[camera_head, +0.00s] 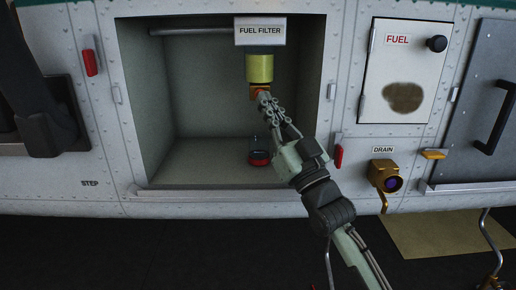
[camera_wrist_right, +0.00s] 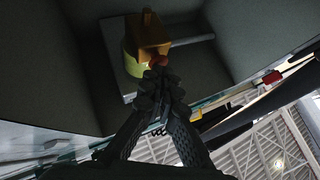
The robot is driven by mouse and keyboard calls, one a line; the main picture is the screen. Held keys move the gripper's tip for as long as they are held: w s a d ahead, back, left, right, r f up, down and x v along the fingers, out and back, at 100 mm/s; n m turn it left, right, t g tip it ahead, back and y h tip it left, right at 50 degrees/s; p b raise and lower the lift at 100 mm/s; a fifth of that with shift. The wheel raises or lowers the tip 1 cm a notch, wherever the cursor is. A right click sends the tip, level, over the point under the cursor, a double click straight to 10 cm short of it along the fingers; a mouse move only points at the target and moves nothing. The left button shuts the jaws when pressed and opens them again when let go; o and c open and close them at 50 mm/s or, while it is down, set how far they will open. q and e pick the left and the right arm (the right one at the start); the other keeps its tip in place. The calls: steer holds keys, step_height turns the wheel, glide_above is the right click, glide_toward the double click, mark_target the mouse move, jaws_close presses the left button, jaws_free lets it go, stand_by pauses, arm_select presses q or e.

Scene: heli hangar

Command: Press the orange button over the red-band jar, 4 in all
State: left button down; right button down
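The fuel filter's yellow bowl (camera_head: 260,68) hangs under its labelled white block (camera_head: 260,31) in the open bay. An orange fitting (camera_head: 256,88) sits below it; in the right wrist view an orange-red button (camera_wrist_right: 158,60) shows on the orange body (camera_wrist_right: 148,32). A clear jar with a red band (camera_head: 259,158) stands on the bay floor below. My right gripper (camera_head: 264,97) is raised in the bay, its fingers together and empty. Its tips (camera_wrist_right: 160,73) are at the button; I cannot tell whether they touch it. My left gripper is out of view.
The bay's side walls and front lip (camera_head: 220,187) frame the arm. To the right are a red handle (camera_head: 338,157), a FUEL panel (camera_head: 405,70) and a brass drain valve (camera_head: 385,176). The bay's left half is clear below a grey pipe (camera_head: 190,31).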

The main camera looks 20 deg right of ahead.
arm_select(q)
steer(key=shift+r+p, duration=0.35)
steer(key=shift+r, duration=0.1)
arm_select(e)
steer(key=s, duration=0.2)
steer(key=s+a, duration=0.1)
steer(key=s, duration=0.1)
steer(key=shift+s+a+r, duration=0.15)
steer(key=shift+s, duration=0.2)
stand_by(1.2)
